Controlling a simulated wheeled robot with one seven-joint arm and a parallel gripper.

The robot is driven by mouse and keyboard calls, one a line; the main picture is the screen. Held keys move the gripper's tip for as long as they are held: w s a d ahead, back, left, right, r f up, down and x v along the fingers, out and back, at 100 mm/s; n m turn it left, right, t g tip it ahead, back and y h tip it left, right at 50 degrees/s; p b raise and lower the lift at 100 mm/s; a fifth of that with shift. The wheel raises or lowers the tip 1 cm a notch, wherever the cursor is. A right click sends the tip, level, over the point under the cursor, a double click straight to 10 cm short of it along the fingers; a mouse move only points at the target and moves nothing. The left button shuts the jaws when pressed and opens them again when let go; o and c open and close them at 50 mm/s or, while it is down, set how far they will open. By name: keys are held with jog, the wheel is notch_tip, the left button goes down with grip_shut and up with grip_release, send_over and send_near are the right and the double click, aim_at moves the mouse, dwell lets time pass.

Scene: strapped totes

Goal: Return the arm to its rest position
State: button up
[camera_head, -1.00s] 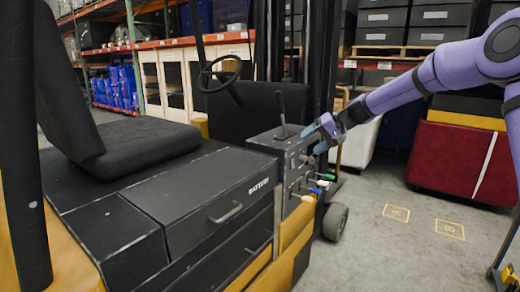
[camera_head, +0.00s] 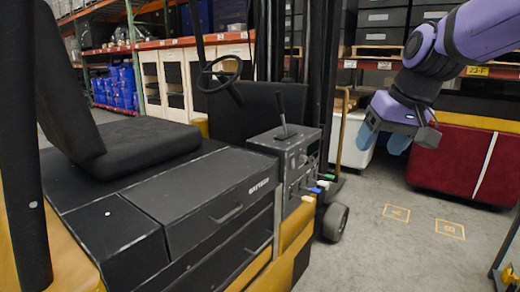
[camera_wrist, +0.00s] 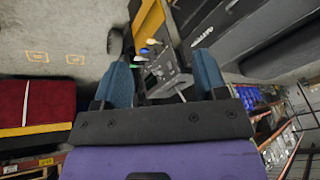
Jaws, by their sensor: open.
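My gripper (camera_head: 384,139) hangs at the end of my purple arm, to the right of the forklift's control box (camera_head: 294,158) and clear of it. Its two blue fingers point down and to the left. In the wrist view my gripper (camera_wrist: 164,80) has its fingers wide apart, with nothing held between them. The control box (camera_wrist: 165,72) shows beyond and between the fingers, with a lever and several coloured knobs on it.
The forklift (camera_head: 165,200) with its seat and steering wheel (camera_head: 219,74) fills the left side. A red tote (camera_head: 450,160) with a white strap stands behind my gripper. Racks line the back. Floor marked with two yellow squares (camera_head: 397,213) is clear at right.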

jog(key=s+d+f+h, duration=0.1)
jog(key=s+d, duration=0.2)
jog(key=s, duration=0.6)
jog(key=s+d+f+m+t+h, duration=0.1)
jog(key=s+d, duration=0.3)
jog(key=s, duration=0.5)
jog(key=shift+s+f, duration=0.4)
jog(key=shift+f, duration=0.15)
jog(key=shift+c, duration=0.2)
